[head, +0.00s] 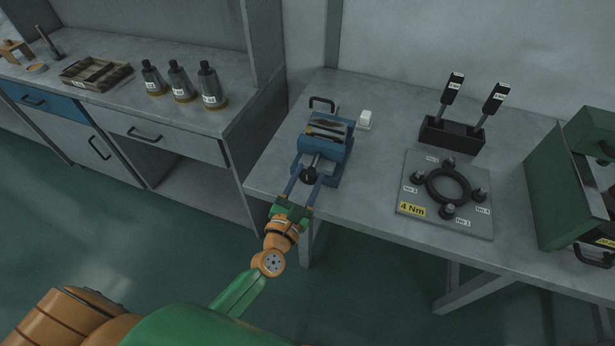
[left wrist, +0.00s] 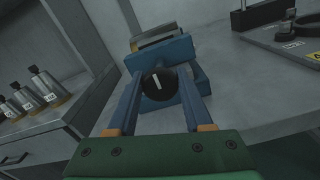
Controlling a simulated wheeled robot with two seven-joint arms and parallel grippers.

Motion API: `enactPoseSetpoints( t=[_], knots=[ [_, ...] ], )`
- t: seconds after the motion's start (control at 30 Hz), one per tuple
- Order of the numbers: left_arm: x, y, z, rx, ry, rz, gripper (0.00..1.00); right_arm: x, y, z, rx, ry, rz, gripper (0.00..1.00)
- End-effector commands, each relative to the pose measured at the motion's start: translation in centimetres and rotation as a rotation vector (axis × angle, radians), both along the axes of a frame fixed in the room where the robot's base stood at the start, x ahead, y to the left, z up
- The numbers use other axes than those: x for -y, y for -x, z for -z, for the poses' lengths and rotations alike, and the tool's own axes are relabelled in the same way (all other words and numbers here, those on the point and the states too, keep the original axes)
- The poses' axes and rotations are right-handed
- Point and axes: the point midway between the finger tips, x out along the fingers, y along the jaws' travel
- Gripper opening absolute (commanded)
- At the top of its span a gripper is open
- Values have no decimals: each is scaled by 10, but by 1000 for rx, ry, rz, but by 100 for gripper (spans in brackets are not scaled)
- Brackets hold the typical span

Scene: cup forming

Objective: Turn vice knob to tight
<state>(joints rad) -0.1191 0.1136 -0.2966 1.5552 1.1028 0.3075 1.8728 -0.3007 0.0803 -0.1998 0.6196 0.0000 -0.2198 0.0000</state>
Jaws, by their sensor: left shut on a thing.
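The blue vice (head: 325,145) stands near the left end of the grey table, and it also shows in the left wrist view (left wrist: 172,52). Its black round knob (head: 308,175) faces my left arm. Finger contact is partly hidden. My right gripper is not in view.
On the table are a white block (head: 365,120), a black holder (head: 452,134) with two upright tools, a plate with a ring (head: 447,187) marked 4 Nm, and a green machine (head: 570,185). Table is clear between vice and plate.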

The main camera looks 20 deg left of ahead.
Motion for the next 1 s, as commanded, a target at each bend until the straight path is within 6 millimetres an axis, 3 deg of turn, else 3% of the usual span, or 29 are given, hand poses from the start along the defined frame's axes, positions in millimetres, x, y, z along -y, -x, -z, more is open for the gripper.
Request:
enactPoseSetpoints(
  t=[0.37,1.0],
  knots=[
    [0,0,0,3,-68,-2,0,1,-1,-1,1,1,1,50],
    [2,0,0,23,-630,-2,0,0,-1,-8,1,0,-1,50]
  ],
)
